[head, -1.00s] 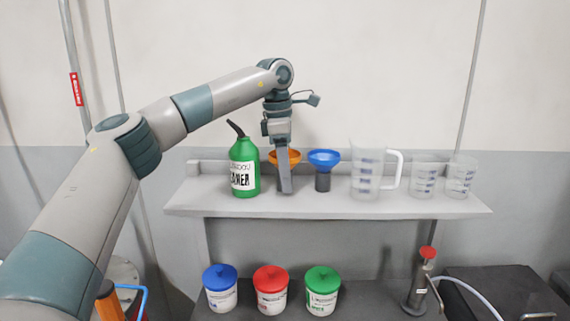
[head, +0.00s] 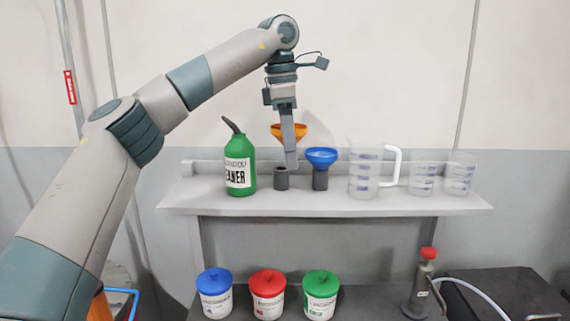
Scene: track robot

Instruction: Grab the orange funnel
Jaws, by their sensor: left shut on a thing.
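The orange funnel (head: 301,131) is in the head view, above the shelf, partly hidden behind the fingers of my left gripper (head: 291,160). My left gripper points down and is shut on the funnel, holding it up in the air. A dark grey cylindrical holder (head: 281,180) stands on the shelf below the funnel, with its open top showing. The funnel's lower part is hidden by the fingers. My right gripper is not in view.
On the shelf (head: 330,206) stand a green cleaner bottle (head: 239,165) to the left, a blue funnel (head: 321,157) in a dark holder close on the right, then a clear jug (head: 364,170) and clear beakers (head: 422,175). Lidded tubs (head: 267,296) stand below.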

